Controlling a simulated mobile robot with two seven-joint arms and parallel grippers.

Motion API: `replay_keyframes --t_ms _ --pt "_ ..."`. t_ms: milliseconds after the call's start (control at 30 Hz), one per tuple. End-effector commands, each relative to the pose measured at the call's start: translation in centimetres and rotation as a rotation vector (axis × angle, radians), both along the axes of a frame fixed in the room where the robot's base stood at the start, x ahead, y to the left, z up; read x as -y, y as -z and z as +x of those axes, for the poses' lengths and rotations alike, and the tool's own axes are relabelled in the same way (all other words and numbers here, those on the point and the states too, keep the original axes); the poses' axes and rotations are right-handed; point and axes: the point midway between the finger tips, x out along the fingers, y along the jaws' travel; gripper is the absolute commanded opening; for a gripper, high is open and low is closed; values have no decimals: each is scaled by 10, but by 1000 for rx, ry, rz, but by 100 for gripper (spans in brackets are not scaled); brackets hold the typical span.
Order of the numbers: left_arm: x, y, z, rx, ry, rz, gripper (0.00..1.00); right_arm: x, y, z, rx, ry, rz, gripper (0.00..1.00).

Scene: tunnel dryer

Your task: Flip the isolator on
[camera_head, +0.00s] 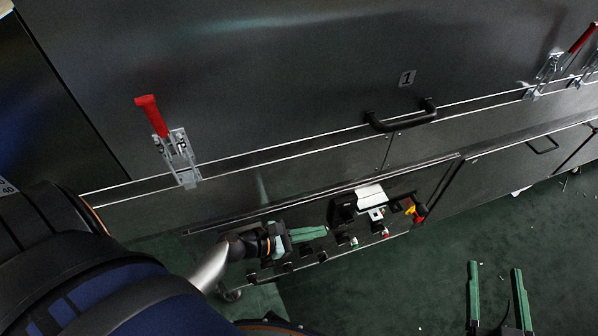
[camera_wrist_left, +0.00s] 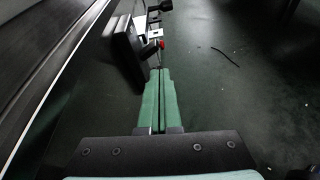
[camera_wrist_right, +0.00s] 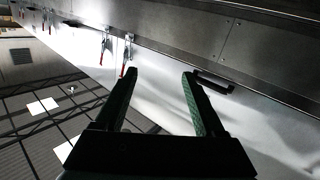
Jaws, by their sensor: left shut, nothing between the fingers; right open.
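The isolator (camera_head: 414,209), a red and yellow rotary switch, is at the right end of the control panel low on the dryer's front. Its handle position is too small to tell. My left gripper (camera_head: 326,232) is shut and empty in front of the panel, left of the isolator and apart from it. In the left wrist view its green fingers (camera_wrist_left: 160,72) are together, pointing along the panel. My right gripper (camera_head: 495,266) is open and empty, well to the right of the panel over the floor. Its spread fingers also show in the right wrist view (camera_wrist_right: 158,75).
A dark box with a white top (camera_head: 369,193) juts from the panel between my left gripper and the isolator. A red button (camera_head: 386,232) sits below. A red-handled clamp (camera_head: 160,130) and a black handle (camera_head: 402,117) are higher up. The green floor (camera_head: 540,225) at right is mostly clear.

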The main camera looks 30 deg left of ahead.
Motion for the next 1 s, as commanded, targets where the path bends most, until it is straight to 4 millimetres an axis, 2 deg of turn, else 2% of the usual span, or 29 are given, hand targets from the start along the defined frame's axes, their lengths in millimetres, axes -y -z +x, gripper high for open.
replay_keyframes --t_ms 133,300,467,1000 --pt "-14 -9 -19 -1 0 2 0 1 27 -5 -114 11 0 71" --pt "-23 -13 -31 0 0 1 0 1 44 -10 -184 16 0 71" --pt "-25 -14 -34 -1 0 1 0 1 49 -11 -204 18 -1 71" --pt "-23 -14 -34 5 7 17 0 1 49 -11 -200 18 -1 71"
